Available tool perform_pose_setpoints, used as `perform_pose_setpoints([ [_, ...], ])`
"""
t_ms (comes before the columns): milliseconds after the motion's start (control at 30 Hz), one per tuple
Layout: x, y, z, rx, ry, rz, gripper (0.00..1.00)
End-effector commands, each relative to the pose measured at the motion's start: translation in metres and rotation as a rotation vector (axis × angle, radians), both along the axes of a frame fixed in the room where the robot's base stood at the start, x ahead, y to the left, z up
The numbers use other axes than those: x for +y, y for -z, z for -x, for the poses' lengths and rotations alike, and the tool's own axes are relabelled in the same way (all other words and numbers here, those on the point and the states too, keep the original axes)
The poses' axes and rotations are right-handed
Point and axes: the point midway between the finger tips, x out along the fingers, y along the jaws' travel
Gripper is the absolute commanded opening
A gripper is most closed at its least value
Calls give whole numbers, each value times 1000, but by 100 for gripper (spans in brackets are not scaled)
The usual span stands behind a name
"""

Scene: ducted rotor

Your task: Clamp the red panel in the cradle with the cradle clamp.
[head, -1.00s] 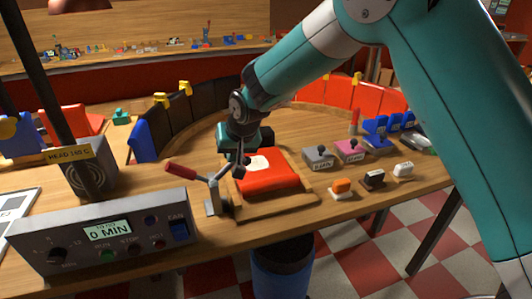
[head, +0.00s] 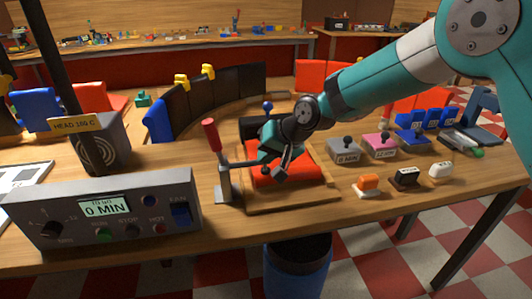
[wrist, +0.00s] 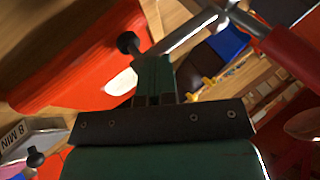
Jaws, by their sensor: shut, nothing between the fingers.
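The red panel (head: 287,176) lies in the wooden cradle (head: 250,208) on the bench; my gripper and wrist hide part of it. It also shows in the wrist view (wrist: 70,65) with a pale patch. The cradle clamp (head: 224,182) stands at the cradle's left edge. Its red handle (head: 211,135) points up, and its metal bar reaches right, over the panel. In the wrist view the clamp's black tip (wrist: 129,42) is over the panel; I cannot tell whether it presses on it. My gripper (head: 283,170) is shut and empty, just above the panel, close to the clamp bar.
A control box (head: 105,222) with a 0 MIN display stands at the left front. Grey (head: 345,150) and pink (head: 380,146) knobbed blocks are right of the cradle. Orange (head: 369,184), black and white small blocks lie along the front edge. A blue bin (head: 298,265) stands below.

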Motion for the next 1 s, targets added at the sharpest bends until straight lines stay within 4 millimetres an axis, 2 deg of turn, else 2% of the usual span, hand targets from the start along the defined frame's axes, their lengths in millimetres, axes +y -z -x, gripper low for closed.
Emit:
perform_pose_setpoints([
  [667,-3,5,0,5,4,6,0],
  [767,-4,-4,1,5,3,6,0],
  [967,-4,-50,5,-3,2,0,0],
  [1000,-16,-45,6,-3,7,0,0],
])
